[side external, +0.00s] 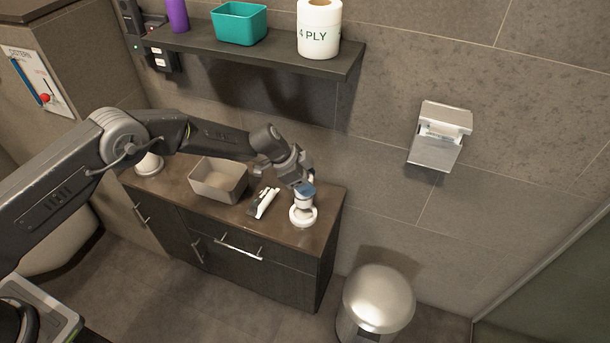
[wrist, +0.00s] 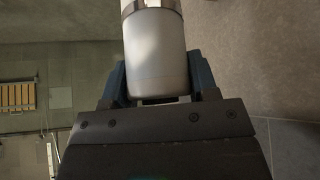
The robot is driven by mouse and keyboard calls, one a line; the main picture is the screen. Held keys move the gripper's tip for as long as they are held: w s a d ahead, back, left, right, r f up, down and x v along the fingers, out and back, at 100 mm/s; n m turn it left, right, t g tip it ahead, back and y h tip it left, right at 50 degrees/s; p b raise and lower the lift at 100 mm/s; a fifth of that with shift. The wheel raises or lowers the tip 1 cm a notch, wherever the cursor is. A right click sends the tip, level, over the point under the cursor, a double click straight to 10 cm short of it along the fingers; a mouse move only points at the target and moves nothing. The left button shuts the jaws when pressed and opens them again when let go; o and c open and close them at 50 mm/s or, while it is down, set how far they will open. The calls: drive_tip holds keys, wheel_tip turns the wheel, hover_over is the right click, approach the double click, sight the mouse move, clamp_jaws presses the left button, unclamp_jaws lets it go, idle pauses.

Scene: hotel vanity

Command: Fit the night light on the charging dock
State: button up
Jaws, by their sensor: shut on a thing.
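My gripper (side external: 305,190) is over the right end of the vanity counter, pointing down, with its blue fingers shut on the night light. The night light (wrist: 157,55) is a white cylinder with a paler band near the top edge of the wrist view, held between both fingers (wrist: 158,88). In the side view only a small white part of the night light (side external: 303,202) shows below the fingers. The round white charging dock (side external: 302,217) is on the counter directly under it. I cannot tell whether the two touch or the light is seated.
A round white object (side external: 149,164) is at the counter's left end. A shelf (side external: 270,56) with a teal box (side external: 239,24) hangs above.

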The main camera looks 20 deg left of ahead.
drive_tip(key=shift+f, duration=2.95)
drive_tip(key=shift+f, duration=0.1)
drive_tip(key=o, duration=1.1)
drive_tip(key=shift+o, duration=0.2)
drive_tip(key=v, duration=1.3)
drive_tip(key=shift+r, duration=0.35)
drive_tip(key=shift+s+a, duration=0.1)
drive_tip(key=shift+a, duration=0.05)
